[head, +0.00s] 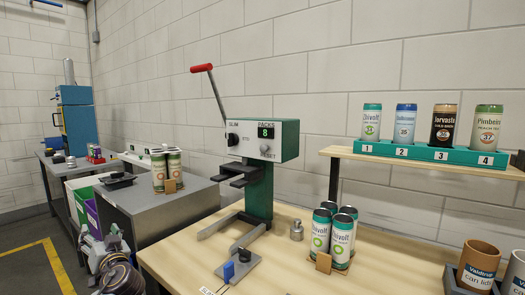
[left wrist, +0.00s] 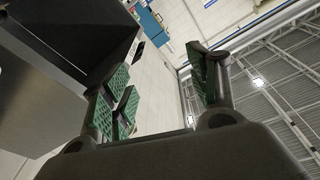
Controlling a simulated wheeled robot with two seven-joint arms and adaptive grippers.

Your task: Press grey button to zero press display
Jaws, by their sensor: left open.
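The press (head: 245,141) is a white and green box on a green column, with a red-handled lever (head: 202,68) raised at its left. Its dark display (head: 266,131) under "PACKS" shows a green 8. The small round grey button (head: 264,149) sits below the display, by the word "RESET". A black knob (head: 232,139) is at the left under "SLIM". My left gripper (head: 104,238) is low at the left, beside the grey cabinet and well away from the button. In the left wrist view its green-padded fingers (left wrist: 165,85) are apart and empty. My right gripper is not in view.
A can pack (head: 333,236) stands on the wooden table right of the press. Another pack (head: 166,171) is on the grey cabinet (head: 170,221). A small metal weight (head: 296,230) and a blue-handled plate (head: 232,272) lie near the press. Numbered cans (head: 405,130) line a shelf at right.

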